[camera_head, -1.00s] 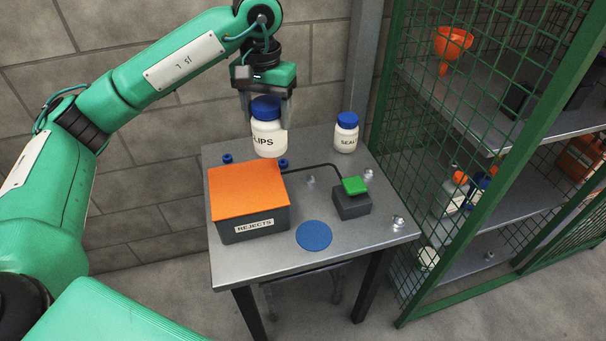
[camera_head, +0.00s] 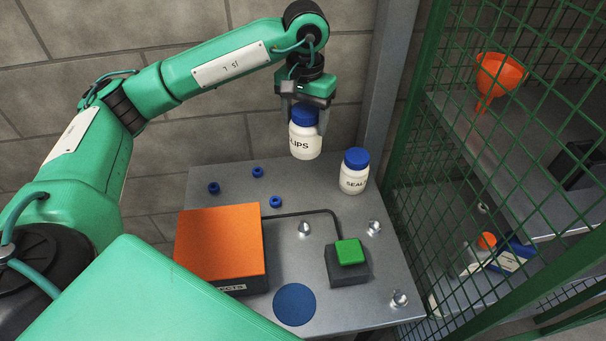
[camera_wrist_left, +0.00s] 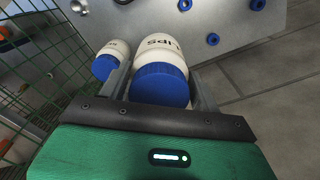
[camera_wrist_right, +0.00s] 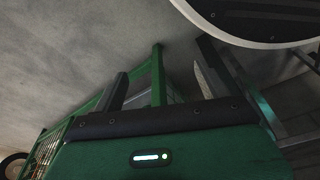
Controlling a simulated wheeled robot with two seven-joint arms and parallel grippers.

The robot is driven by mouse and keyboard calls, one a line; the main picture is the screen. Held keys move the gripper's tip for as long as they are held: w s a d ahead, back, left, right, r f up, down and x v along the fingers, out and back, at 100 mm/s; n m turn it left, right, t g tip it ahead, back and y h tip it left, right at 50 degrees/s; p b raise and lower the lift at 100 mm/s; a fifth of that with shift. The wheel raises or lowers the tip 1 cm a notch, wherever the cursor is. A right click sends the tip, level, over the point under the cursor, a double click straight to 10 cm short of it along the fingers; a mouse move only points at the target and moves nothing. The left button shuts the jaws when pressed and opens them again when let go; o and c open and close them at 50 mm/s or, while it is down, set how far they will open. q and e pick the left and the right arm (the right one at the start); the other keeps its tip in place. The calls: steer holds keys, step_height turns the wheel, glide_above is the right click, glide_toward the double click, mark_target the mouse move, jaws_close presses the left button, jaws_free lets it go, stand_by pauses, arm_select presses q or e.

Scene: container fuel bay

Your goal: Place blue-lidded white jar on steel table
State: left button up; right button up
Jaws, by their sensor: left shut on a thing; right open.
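A white jar with a blue lid, marked with letters ending in LIPS (camera_head: 305,141), is held upright by my left gripper (camera_head: 305,112). The gripper is shut on it, with a finger on each side near the lid. In the left wrist view the jar's blue lid (camera_wrist_left: 160,84) sits between the fingers. The jar appears to hang above the back of the steel table (camera_head: 225,178). A second blue-lidded white jar, marked SEAL (camera_head: 353,176), stands on the table to its right. My right gripper (camera_wrist_right: 160,80) is open and empty in the right wrist view, away from the table.
On the table are an orange-topped REJECTS box (camera_head: 220,243), a green-topped dark block (camera_head: 348,262) with a cable, a blue disc (camera_head: 295,305), several blue rings and clear metal pieces. A green mesh cage (camera_head: 410,160) bounds the right.

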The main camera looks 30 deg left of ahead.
mark_target(305, 152)
arm_select(q)
step_height(305, 152, down, 10)
steer(key=shift+f+p, duration=0.1)
steer(key=shift+p, duration=0.25)
step_height(305, 152, down, 4)
steer(key=shift+f, duration=0.15)
steer(key=o, duration=1.1)
steer(key=shift+o, duration=0.2)
arm_select(e)
steer(key=shift+s+d+f, duration=0.15)
steer(key=shift+s+f, duration=0.05)
steer(key=shift+f, duration=0.3)
steer(key=shift+s+d+f, duration=0.15)
steer(key=shift+s+f, duration=0.05)
steer(key=shift+f, duration=0.3)
steer(key=shift+s, duration=0.1)
